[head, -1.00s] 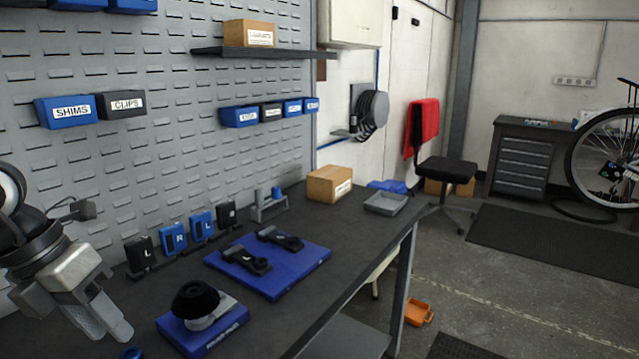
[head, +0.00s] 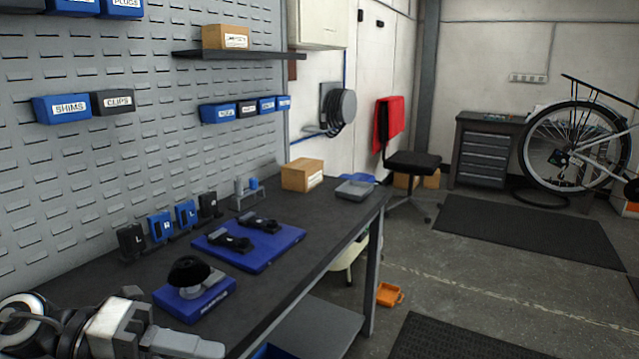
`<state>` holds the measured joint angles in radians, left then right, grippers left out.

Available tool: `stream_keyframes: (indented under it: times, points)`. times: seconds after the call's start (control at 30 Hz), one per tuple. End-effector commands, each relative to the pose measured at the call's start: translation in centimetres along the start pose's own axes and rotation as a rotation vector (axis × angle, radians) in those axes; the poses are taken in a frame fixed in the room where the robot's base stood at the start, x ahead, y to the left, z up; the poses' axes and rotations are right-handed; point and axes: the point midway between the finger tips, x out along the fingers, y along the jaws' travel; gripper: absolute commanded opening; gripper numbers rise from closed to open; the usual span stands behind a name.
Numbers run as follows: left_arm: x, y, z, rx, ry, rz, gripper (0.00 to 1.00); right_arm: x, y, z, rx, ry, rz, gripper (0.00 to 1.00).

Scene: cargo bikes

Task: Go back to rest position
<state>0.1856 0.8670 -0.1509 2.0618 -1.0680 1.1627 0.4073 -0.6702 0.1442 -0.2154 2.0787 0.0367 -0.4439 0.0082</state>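My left gripper (head: 190,345) is at the bottom left of the head view, low over the near end of the dark workbench (head: 120,285). Its fingers point right and are partly cut off by the lower edge, so their gap cannot be made out. I see nothing held in it. It is apart from the blue block (head: 205,305) with a black round knob (head: 188,271), which stands just beyond it. My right gripper is not in view.
A blue mat (head: 265,258) with two black parts lies further along the bench. Black and blue labelled holders (head: 160,227) stand along the pegboard (head: 100,170). A cardboard box (head: 302,175) and grey tray (head: 355,190) are at the far end.

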Motion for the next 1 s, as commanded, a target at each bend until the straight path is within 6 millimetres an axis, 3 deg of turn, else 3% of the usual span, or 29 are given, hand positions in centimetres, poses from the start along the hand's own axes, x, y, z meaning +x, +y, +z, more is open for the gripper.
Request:
stream_keyframes:
  times: [0.07, 0.17, 0.27, 0.3, 0.37, 0.4, 0.5, 0.6, 0.7, 0.8, 1.0]
  points:
    - [1.7, -0.6, 0.5, -0.135, -0.097, -0.237, 0.39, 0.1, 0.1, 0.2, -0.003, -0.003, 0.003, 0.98]
    - [2.2, 0.2, 2.6, -0.391, -0.316, -0.538, 0.39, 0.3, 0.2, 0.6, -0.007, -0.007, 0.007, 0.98]
    - [1.6, 4.8, 4.3, -0.732, -0.593, -0.747, 0.39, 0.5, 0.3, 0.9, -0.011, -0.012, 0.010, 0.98]
    - [1.4, 7.8, 4.3, -0.886, -0.711, -0.794, 0.39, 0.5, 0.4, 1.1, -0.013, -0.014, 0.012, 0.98]
    - [1.4, 12.3, 3.5, -1.104, -0.865, -0.827, 0.39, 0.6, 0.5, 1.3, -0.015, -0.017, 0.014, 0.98]
    - [1.7, 15.2, 2.4, -1.236, -0.951, -0.828, 0.39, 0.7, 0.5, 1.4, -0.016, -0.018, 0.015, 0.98]
    - [2.9, 21.1, -1.2, -1.529, -1.114, -0.788, 0.39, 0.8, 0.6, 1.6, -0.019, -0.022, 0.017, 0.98]
    - [4.5, 25.1, -5.1, -1.758, -1.215, -0.722, 0.39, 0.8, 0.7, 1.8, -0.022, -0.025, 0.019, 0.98]
    - [5.8, 27.3, -8.2, -1.915, -1.269, -0.663, 0.39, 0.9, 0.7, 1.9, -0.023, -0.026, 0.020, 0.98]
    - [6.5, 28.3, -10.0, -2.001, -1.293, -0.624, 0.39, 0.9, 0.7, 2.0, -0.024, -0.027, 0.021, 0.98]
    - [6.8, 28.7, -10.7, -2.032, -1.301, -0.607, 0.39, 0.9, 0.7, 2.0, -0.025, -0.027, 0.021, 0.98]
